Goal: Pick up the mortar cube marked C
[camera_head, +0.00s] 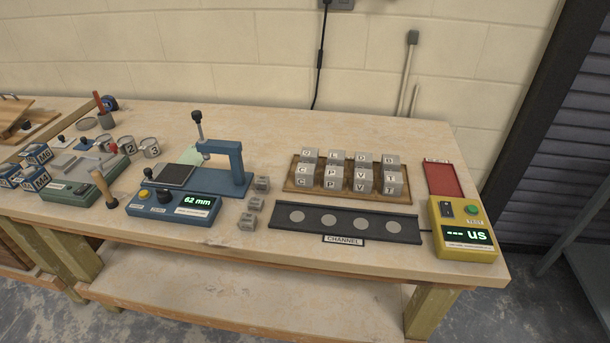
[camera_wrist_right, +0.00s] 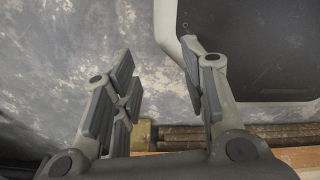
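Grey mortar cubes stand in two rows on a wooden tray (camera_head: 348,197) in the head view. The cube marked C (camera_head: 304,177) looks to be the front-left one, with a C-like letter on its top and front faces. Neighbouring cubes stand to its right and behind it. My right gripper (camera_wrist_right: 157,55) shows only in the right wrist view. Its fingers are apart with nothing between them, over the grey floor and away from the cubes. My left gripper is in neither view.
A dark channel strip (camera_head: 345,208) with round discs lies in front of the tray. A yellow meter (camera_head: 462,228) and red pad (camera_head: 445,179) are right of it. Several loose cubes (camera_head: 255,203) and a blue press (camera_head: 225,170) stand left. The bench's front strip is clear.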

